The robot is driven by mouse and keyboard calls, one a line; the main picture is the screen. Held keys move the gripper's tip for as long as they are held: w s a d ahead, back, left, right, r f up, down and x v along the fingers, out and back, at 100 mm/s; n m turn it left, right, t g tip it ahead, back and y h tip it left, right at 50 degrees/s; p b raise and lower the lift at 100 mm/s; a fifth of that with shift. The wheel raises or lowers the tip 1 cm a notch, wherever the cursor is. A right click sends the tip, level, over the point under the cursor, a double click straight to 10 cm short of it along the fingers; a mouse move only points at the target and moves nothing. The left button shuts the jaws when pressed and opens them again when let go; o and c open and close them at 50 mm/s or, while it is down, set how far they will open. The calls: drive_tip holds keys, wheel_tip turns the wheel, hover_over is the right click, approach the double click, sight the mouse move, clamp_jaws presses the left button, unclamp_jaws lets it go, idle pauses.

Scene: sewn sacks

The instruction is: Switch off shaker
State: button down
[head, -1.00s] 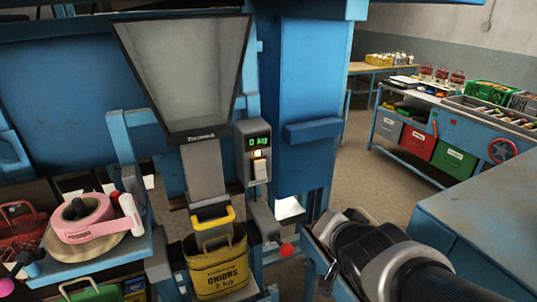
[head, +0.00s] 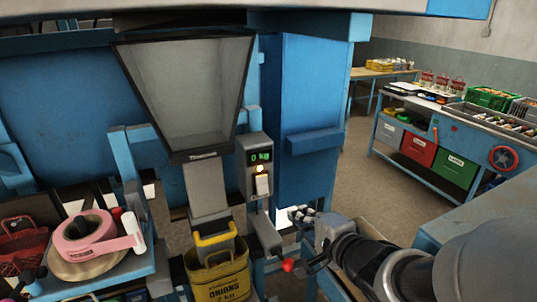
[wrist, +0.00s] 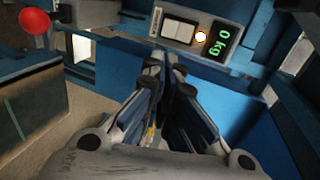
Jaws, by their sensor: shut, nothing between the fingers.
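A grey control box (head: 242,168) is mounted beside the hopper. In the wrist view the box's display (wrist: 222,44), lamp (wrist: 200,36) and switch (wrist: 180,31) show beyond my fingertips. My gripper (head: 299,213) is to the lower right of the box in the head view. It also shows in the wrist view (wrist: 168,68), shut and empty, with a visible gap between fingertips and switch.
A grey hopper (head: 187,95) stands over a yellow onion sack (head: 219,278). A red knob (head: 288,265) sticks out below the box, also in the wrist view (wrist: 34,21). A blue cabinet (head: 305,105) is behind. Tape (head: 85,237) lies on the left shelf.

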drive_tip(key=p+x, duration=0.1)
drive_tip(key=x, duration=1.3)
drive_tip(key=shift+w, duration=0.1)
drive_tip(key=b, duration=0.1)
drive_tip(key=t+b, duration=0.1)
drive_tip(key=b, duration=0.1)
drive_tip(key=shift+w+a+f+y, duration=0.1)
drive_tip(key=shift+w+f+y, duration=0.2)
drive_tip(key=shift+w, duration=0.1)
drive_tip(key=v, duration=1.2)
drive_tip(key=shift+f, duration=0.15)
drive_tip(key=shift+a, duration=0.1)
